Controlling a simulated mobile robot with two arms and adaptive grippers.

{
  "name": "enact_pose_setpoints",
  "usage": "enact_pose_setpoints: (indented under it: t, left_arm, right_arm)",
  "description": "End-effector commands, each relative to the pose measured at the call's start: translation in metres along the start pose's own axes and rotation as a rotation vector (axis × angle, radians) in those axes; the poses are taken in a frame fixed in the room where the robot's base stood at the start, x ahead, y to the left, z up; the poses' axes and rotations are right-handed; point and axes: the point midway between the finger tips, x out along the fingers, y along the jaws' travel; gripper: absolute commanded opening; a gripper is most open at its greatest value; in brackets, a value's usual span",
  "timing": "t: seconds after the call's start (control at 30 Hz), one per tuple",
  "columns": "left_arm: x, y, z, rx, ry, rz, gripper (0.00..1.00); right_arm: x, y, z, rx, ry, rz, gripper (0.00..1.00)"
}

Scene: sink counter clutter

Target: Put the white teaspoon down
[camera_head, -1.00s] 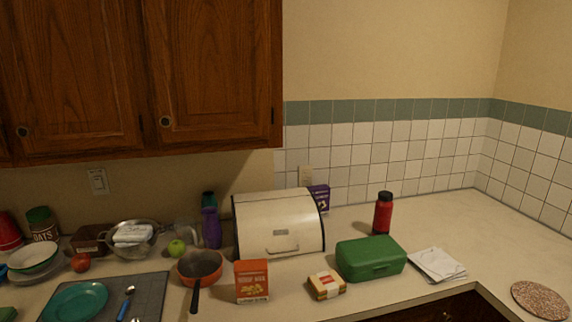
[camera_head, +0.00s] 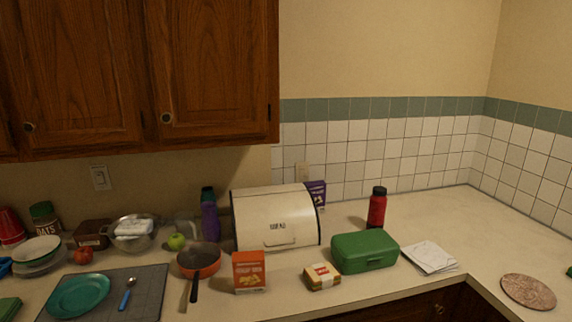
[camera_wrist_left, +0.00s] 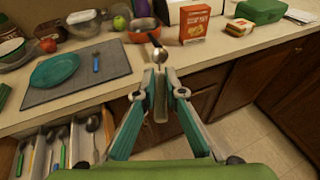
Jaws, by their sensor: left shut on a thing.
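My left gripper (camera_wrist_left: 161,88) shows in the left wrist view, its fingers closed on the teaspoon (camera_wrist_left: 160,56). The bowl of the spoon sticks out beyond the fingertips, close to the pan's black handle in the picture. The fingers hide much of its handle. Whether the spoon touches the counter I cannot tell. The counter (camera_head: 345,213) runs across the head view. My grippers are not clearly seen in the head view, and the right one shows in no view.
A grey mat (camera_head: 148,309) holds a teal plate (camera_head: 79,296) and a blue-handled spoon (camera_head: 127,294). An open cutlery drawer (camera_wrist_left: 72,134) lies below the counter edge.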

Motion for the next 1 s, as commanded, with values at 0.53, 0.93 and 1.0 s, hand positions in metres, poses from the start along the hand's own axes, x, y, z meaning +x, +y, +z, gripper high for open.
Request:
enact_pose_setpoints:
  t: [0.53,0.93,1.0]
  left_arm:
    - [-0.045,-0.082,0.029,0.193,0.001,-0.619,0.0]
    - [-0.07,-0.105,0.055,0.258,-0.002,-0.83,0.0]
    - [-0.075,-0.104,0.062,0.262,-0.006,-0.842,0.0]
  right_arm:
    - [0.0,0.008,0.007,-0.004,-0.009,0.009,0.4]
    - [0.0,0.009,0.006,-0.004,-0.008,0.01,0.4]
    - [0.0,0.009,0.005,-0.004,-0.007,0.01,0.4]
